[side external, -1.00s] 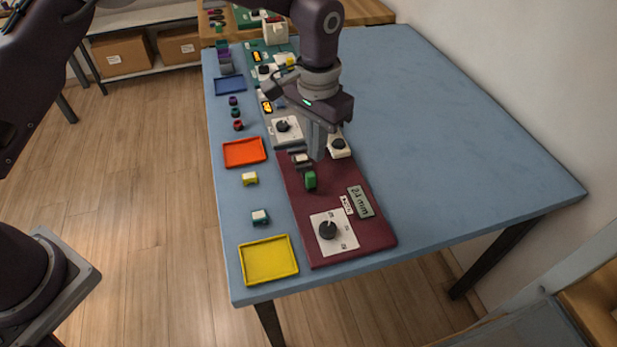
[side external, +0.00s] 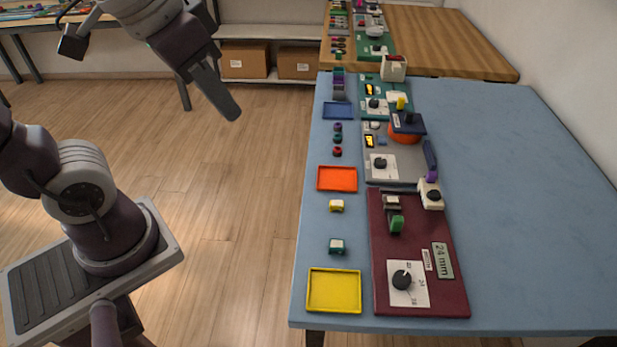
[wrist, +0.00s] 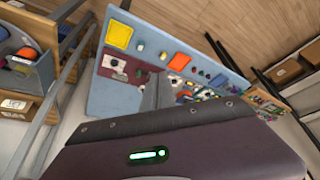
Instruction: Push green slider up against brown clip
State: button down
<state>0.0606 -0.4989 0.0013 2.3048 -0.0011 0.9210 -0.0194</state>
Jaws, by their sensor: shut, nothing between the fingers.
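The green slider (side external: 397,224) stands on the maroon board (side external: 419,297), on the near side of the small brownish clip (side external: 391,206) with a pale top. The two look very close; I cannot tell whether they touch. My gripper (side external: 233,112) is shut and empty, in the air over the floor, well left of the table and away from the slider. In the wrist view my fingers (wrist: 150,96) point toward the table, and the maroon board (wrist: 112,62) is small and far off. The clip is too small to make out there.
The maroon board also bears a black dial (side external: 402,279) and a 24 mm label (side external: 443,261). A yellow tray (side external: 334,291) and an orange tray (side external: 338,178) lie to its left. A grey board (side external: 408,160) with several parts lies beyond. The table's right side is clear.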

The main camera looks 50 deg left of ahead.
jog(key=shift+t, duration=0.4)
jog(key=s, duration=0.1)
jog(key=s+f, duration=0.1)
jog(key=s, duration=0.1)
jog(key=s+a+f, duration=0.1)
jog(key=s, duration=0.1)
jog(key=shift+s+a+f, duration=0.1)
jog(key=shift+f, duration=0.05)
